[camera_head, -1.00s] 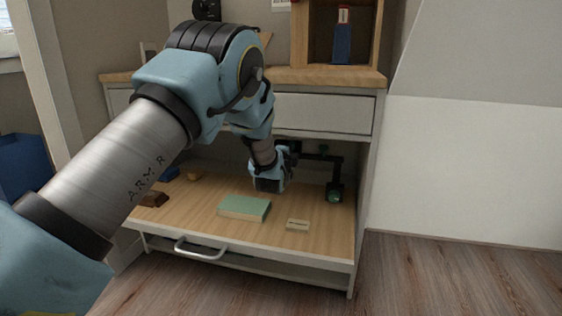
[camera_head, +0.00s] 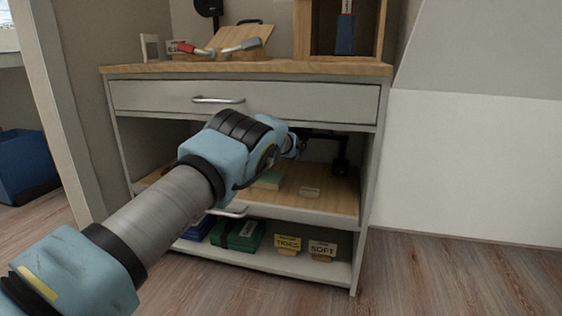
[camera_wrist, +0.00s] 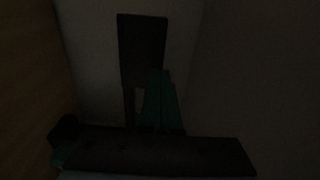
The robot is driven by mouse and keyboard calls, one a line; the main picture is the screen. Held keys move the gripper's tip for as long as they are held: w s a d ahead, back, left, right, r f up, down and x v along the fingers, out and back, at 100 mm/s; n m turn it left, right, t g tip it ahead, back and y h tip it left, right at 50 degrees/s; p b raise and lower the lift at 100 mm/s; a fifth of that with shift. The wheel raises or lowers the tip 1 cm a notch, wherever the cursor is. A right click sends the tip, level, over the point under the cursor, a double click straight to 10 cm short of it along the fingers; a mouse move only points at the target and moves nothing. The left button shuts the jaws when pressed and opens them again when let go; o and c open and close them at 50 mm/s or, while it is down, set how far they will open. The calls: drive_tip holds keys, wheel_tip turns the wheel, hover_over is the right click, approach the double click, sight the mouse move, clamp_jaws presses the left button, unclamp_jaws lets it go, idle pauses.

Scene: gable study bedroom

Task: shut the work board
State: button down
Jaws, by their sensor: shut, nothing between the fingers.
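The work board (camera_head: 325,200) is a wooden pull-out board with a pale front edge and a metal bar handle (camera_head: 232,211). In the head view it sits inside the cabinet, its front edge about level with the cabinet's side posts. My gripper is inside the cabinet above the board, mostly hidden behind my wrist in the head view. In the dark wrist view its teal fingers (camera_wrist: 160,100) are together with nothing between them. I cannot tell whether it touches anything.
A dark bracket-like object (camera_head: 341,155) stands inside on the right. The drawer (camera_head: 290,103) above is shut. Floor on the right is clear.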

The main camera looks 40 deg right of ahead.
drive_tip(key=shift+w+d+r, duration=0.25)
drive_tip(key=shift+w+d, duration=0.1)
drive_tip(key=shift+d, duration=0.1)
